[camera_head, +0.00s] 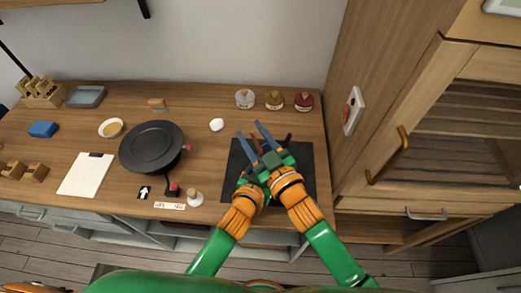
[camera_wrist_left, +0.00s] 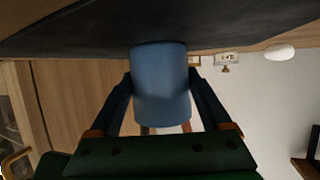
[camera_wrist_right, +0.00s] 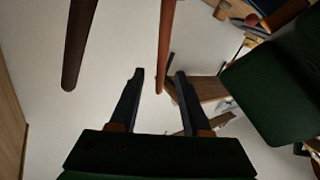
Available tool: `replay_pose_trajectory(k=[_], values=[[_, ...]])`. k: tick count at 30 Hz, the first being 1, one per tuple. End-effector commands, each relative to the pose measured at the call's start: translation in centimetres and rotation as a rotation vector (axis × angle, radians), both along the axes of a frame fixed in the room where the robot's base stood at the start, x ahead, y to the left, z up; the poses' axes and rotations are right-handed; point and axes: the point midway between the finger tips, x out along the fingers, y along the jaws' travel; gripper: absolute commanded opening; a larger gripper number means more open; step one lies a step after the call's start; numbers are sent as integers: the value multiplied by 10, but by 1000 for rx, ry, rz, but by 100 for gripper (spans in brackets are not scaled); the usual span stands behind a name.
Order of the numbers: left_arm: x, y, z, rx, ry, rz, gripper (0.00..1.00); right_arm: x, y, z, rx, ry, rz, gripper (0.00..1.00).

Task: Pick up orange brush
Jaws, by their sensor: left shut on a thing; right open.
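A reddish-orange brush handle (camera_wrist_right: 166,45) hangs down in the right wrist view, its tip between the finger ends of my right gripper (camera_wrist_right: 159,74). The gripper is open and not closed on it. It also shows in the head view (camera_head: 256,145) between the two blue fingers of the right gripper (camera_head: 248,129). A dark brown handle (camera_wrist_right: 78,45) stands left of it, outside the fingers. My left gripper (camera_wrist_left: 160,92) is shut on a blue cylinder (camera_wrist_left: 161,75); brownish sticks show at its lower end.
A black mat (camera_head: 306,180) lies under both grippers on the wooden counter (camera_head: 215,165). Three small jars (camera_head: 274,100) stand behind it. A white round object (camera_head: 216,125), a black pan (camera_head: 150,148) and a small bottle (camera_head: 195,198) are to the left. A wooden cabinet rises at the right.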

Motion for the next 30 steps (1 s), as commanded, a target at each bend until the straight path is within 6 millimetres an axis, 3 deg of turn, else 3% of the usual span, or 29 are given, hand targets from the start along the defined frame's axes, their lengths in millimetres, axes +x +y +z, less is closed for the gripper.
replay_pose_trajectory(k=[4, 9, 30], values=[[0, 1, 0, 2, 0, 1, 14, 0, 0, 0, 0, 0, 0, 45], [0, 1, 0, 2, 1, 1, 14, -1, -1, 0, 0, 0, 0, 0], [0, 0, 0, 1, 0, 1, 14, -1, -1, 0, 0, 0, 0, 0]])
